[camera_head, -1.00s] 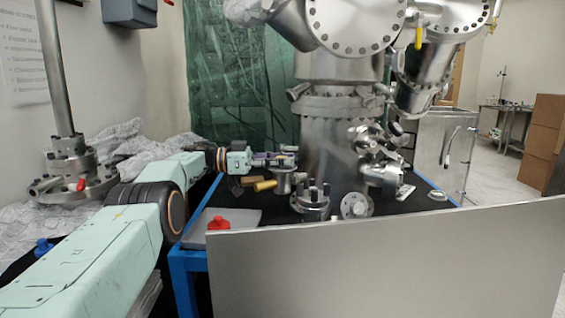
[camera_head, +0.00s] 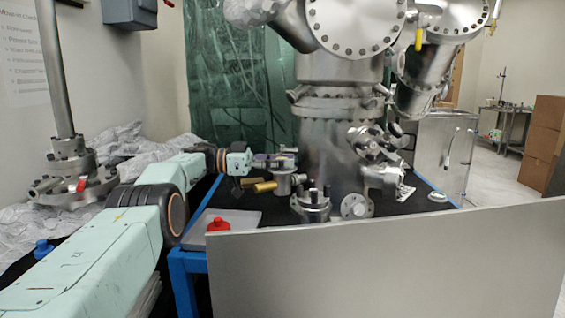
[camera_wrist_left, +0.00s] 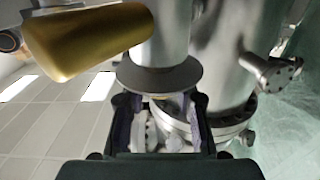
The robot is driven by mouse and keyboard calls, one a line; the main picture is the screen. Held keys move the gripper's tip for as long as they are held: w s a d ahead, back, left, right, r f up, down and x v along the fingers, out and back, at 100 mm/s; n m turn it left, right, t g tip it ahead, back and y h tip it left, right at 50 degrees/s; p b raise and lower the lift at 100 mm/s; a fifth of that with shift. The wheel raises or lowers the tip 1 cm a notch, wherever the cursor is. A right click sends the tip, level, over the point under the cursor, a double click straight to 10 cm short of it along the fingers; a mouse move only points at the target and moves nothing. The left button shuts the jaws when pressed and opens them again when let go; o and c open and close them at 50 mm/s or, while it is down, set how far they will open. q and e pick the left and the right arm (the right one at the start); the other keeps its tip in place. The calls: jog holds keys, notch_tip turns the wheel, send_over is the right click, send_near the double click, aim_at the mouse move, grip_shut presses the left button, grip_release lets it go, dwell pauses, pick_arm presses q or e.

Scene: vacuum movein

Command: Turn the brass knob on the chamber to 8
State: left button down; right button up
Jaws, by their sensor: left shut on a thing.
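The steel chamber (camera_head: 335,150) stands on the black-topped table. My left gripper (camera_head: 287,160) is at its left side, over a short upright steel port (camera_head: 285,182). In the left wrist view my left gripper (camera_wrist_left: 165,110) has its dark fingers either side of a grey disc (camera_wrist_left: 160,78) at the end of that port. It is shut on the knob there; the fingers hide most of the knob, and no number can be read. A brass cylinder (camera_head: 265,187) sticks out beside the port, and it also shows large in the left wrist view (camera_wrist_left: 85,42), apart from the fingers.
Flanged steel fittings (camera_head: 311,206) stand in front of the chamber. A red-capped item (camera_head: 218,225) sits on a grey plate at the table's front left. A large grey panel (camera_head: 390,265) crosses the foreground. Crumpled foil (camera_head: 125,140) lies at left.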

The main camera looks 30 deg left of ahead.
pick_arm(q)
jog(key=shift+a+r, duration=0.1)
jog(key=shift+a, duration=0.05)
dwell(0.7)
jog(key=c, duration=1)
grip_release()
jog(key=shift+s, duration=0.1)
jog(key=shift+c, duration=0.2)
jog(key=shift+o, duration=0.3)
